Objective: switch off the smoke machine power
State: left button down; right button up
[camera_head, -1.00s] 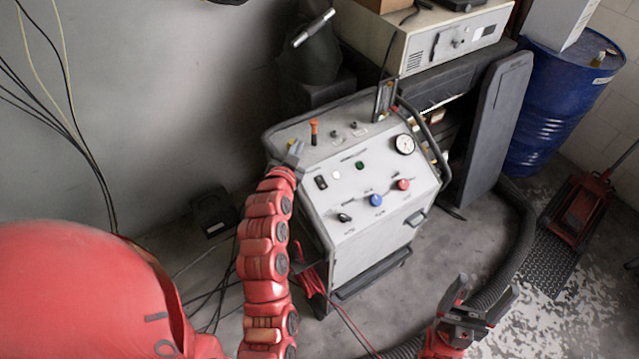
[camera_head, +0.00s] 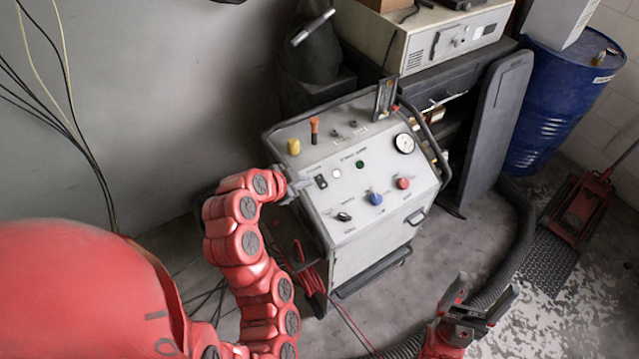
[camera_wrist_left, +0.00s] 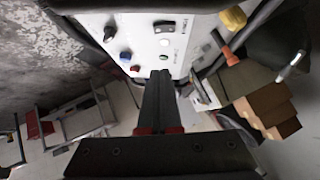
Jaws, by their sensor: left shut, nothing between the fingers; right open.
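The smoke machine (camera_head: 350,235) is a white wheeled cabinet with a sloped control panel. A black rocker switch (camera_head: 321,181) sits at the panel's left; it also shows in the left wrist view (camera_wrist_left: 164,26). Its on or off position is too small to tell. My left gripper (camera_head: 304,186) is shut and empty, at the panel's left edge beside the rocker switch. In the left wrist view its closed fingers (camera_wrist_left: 161,74) point toward the panel; contact cannot be told. My right gripper (camera_head: 488,312) is open and empty, low at the right, away from the machine.
The panel also bears a blue knob (camera_head: 375,198), a red knob (camera_head: 403,183), a black knob (camera_head: 344,216), a green button (camera_head: 360,163), a gauge (camera_head: 404,143) and a yellow cap (camera_head: 293,147). A thick hose (camera_head: 520,245) and red jack (camera_head: 577,210) lie right.

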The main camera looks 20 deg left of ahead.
pick_arm(q)
jog(key=b, duration=1)
send_near(326, 184)
jog(key=w+d, duration=0.2)
jog(key=shift+w+d+r+p, duration=0.2)
jog(key=shift+w+r+p, duration=0.1)
jog(key=shift+w+p, duration=0.3)
jog(key=f, duration=0.1)
jog(key=f+p, duration=0.1)
jog(key=f, duration=0.1)
jog(key=shift+w+a+f+p, duration=0.1)
jog(key=shift+w+a+p, duration=0.2)
jog(key=shift+w, duration=0.05)
jog(key=shift+w+a+f, duration=0.1)
jog(key=shift+a+f, duration=0.05)
jog(key=shift+f, duration=0.1)
jog(key=shift+w+f, duration=0.1)
jog(key=shift+f, duration=0.3)
